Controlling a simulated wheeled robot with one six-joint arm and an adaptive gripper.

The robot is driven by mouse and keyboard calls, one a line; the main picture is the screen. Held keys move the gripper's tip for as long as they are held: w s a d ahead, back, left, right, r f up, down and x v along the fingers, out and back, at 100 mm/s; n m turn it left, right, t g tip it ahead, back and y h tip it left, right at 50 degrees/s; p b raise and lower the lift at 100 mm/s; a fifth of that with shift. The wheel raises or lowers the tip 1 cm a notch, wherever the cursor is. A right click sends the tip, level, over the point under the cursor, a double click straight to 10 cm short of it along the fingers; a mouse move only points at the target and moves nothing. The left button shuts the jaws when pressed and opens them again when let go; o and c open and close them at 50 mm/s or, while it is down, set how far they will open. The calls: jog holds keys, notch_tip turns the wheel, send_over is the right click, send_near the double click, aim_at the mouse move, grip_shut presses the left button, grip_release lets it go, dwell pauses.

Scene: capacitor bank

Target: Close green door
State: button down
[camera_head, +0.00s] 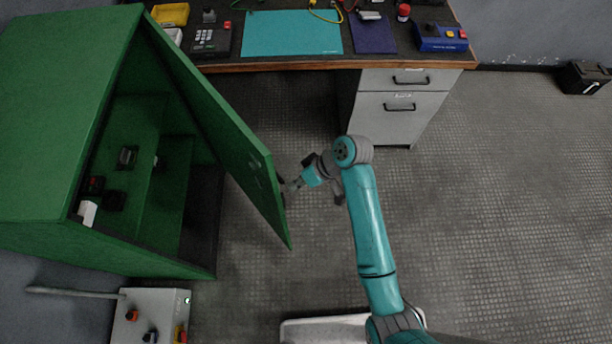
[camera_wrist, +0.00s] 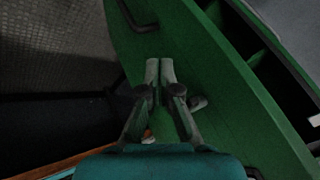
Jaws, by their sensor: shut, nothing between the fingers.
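The green door (camera_head: 228,122) of the green cabinet (camera_head: 62,98) stands partly open in the head view, its free edge swung out to the right. Shelves and small dark devices show inside the cabinet. My gripper (camera_head: 284,190) is at the outer face of the door near its free edge. In the wrist view the door (camera_wrist: 215,95) fills the middle, with a dark handle (camera_wrist: 135,18) at the top left. My gripper (camera_wrist: 160,62) is shut and empty there, with its fingertips over the door face. I cannot tell whether they touch it.
A workbench (camera_head: 350,64) with grey drawers (camera_head: 408,80) runs along the back. A control box with buttons (camera_head: 150,306) stands at the lower left, below the cabinet. The floor (camera_head: 500,200) to the right is clear. A black box (camera_head: 583,78) lies far right.

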jog(key=shift+s+a+r, duration=0.1)
jog(key=shift+s+a, duration=0.5)
jog(key=shift+a, duration=0.15)
jog(key=shift+s+a, duration=0.55)
jog(key=shift+a, duration=0.2)
